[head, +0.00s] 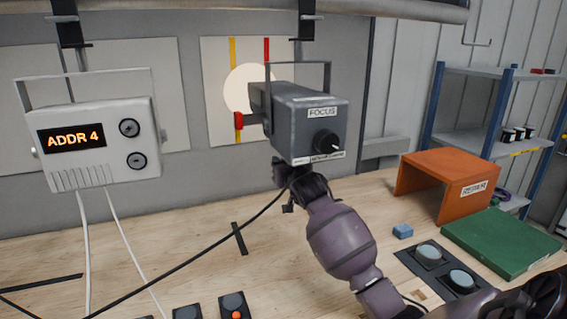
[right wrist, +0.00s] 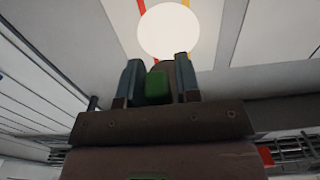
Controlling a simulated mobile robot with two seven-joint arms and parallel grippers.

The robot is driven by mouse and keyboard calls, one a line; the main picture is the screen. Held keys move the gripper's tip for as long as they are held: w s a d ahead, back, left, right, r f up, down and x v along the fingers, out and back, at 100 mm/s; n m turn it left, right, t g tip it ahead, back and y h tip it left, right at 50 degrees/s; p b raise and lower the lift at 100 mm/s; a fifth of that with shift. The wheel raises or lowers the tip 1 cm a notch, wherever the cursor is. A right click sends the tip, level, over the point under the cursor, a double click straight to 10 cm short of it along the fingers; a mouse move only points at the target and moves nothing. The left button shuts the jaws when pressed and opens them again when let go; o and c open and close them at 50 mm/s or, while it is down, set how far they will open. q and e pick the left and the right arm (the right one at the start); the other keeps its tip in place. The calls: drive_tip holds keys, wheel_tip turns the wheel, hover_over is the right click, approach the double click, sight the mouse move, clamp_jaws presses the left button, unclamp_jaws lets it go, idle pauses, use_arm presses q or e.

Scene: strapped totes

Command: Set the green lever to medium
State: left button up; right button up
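A grey box lamp labelled FOCUS (head: 310,125) hangs in a bracket, with a black knob on its front. A red lever (head: 239,120) sticks out at its left side; a red piece also shows in the right wrist view (right wrist: 265,157). My right gripper (right wrist: 158,85) is below the lamp; in the head view its fingers are mostly hidden. In the right wrist view its fingers stand apart on both sides of a green lever (right wrist: 157,88), with a narrow gap at the right finger. The green lever is hidden in the head view. My left gripper is out of view.
A white box reading ADDR 4 (head: 95,140) hangs at left. An orange stand (head: 445,180), green board (head: 500,242), blue block (head: 403,231) and round buttons (head: 445,265) are on the bench at right. A black cable crosses the bench.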

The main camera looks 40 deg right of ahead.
drive_tip(key=shift+o, duration=1)
drive_tip(key=shift+s, duration=0.1)
drive_tip(key=v, duration=1)
drive_tip(key=shift+s, duration=0.3)
drive_tip(key=shift+a, duration=0.1)
